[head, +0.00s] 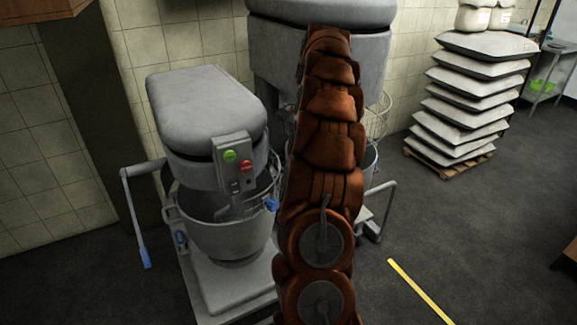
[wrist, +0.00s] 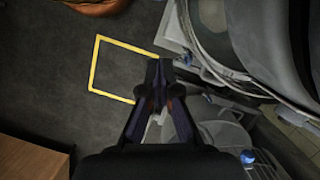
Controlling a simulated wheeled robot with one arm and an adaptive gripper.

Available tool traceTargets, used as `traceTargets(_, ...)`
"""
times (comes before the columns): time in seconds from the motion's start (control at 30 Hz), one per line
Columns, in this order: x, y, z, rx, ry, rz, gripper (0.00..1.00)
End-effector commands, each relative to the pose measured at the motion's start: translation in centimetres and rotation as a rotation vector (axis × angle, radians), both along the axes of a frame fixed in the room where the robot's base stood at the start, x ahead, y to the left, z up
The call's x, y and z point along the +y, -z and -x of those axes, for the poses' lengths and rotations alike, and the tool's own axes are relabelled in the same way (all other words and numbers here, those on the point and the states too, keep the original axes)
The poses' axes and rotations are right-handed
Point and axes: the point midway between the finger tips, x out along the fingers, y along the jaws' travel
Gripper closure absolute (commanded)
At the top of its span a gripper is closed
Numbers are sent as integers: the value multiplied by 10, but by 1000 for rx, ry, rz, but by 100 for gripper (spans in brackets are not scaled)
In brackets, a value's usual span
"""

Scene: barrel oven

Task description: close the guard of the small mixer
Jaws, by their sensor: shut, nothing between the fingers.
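The small mixer (head: 205,110) stands at the left in the head view, with a grey head, green and red buttons and a steel bowl (head: 222,235). Its guard (head: 268,177) shows as thin bars at the right of the bowl's rim; my arm hides part of that side, and I cannot tell how far open it is. A blue knob (head: 271,205) sits near the rim there. My gripper (wrist: 160,68) shows in the wrist view, fingers together and empty, over the floor beside grey machine parts. In the head view my gripper is hidden behind my arm.
A larger mixer (head: 320,15) stands close behind, with a wire guard (head: 378,115) at its right. A lever with a blue grip (head: 145,257) sticks out left of the small mixer. Stacked sacks (head: 465,100) stand on a pallet. The floor (head: 470,225) at the right is clear.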

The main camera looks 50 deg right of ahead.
Motion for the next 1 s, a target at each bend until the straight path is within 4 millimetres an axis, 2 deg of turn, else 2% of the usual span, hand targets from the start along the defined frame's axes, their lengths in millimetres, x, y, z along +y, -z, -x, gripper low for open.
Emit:
traceTargets(0.37, 10, 28, 1, -1, -2, 1, 100)
traceTargets(1.0, 33, 90, 2, 0, -3, -1, 100)
